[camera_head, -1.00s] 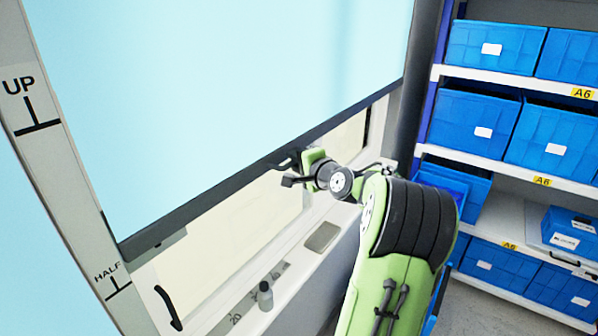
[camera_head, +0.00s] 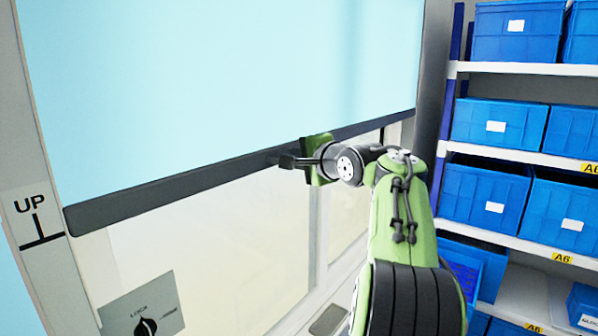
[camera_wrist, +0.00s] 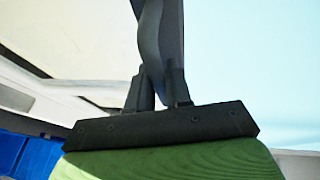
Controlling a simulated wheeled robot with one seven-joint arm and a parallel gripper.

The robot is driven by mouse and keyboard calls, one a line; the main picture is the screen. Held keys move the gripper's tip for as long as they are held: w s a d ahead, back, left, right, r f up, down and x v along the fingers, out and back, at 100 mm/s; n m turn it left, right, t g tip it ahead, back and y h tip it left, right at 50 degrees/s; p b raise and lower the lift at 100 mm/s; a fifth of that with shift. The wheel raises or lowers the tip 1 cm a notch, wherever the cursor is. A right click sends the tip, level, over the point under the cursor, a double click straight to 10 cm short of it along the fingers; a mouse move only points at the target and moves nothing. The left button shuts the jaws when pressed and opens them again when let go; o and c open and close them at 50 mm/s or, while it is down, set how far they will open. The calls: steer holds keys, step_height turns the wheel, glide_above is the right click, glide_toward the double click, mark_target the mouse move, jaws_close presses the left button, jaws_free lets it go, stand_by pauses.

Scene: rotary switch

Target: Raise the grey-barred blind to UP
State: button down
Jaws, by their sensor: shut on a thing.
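The pale blue blind (camera_head: 220,80) hangs over the window, with a dark grey bar (camera_head: 150,190) along its lower edge. The bar's left end is close to the UP mark (camera_head: 40,242) on the frame post, a little above its line in the picture. My gripper (camera_head: 284,160) is at the bar, right of its middle. In the wrist view the two fingers (camera_wrist: 158,88) are shut on the bar (camera_wrist: 162,35). The far side of the grip is hidden in the head view.
A grey panel with a LOCK dial (camera_head: 145,325) is below the bar at the lower left. A shelf with several blue bins (camera_head: 500,125) stands at the right, beside my arm. A window sill runs below the blind.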

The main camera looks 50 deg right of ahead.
steer(key=shift+r, duration=0.4)
steer(key=c, duration=1.1)
jaws_free()
steer(key=shift+f, duration=0.1)
steer(key=shift+s, duration=0.15)
steer(key=v, duration=1.5)
steer(key=shift+s+a, duration=0.15)
steer(key=shift+s, duration=0.15)
steer(key=shift+f+b, duration=0.1)
steer(key=shift+b, duration=0.2)
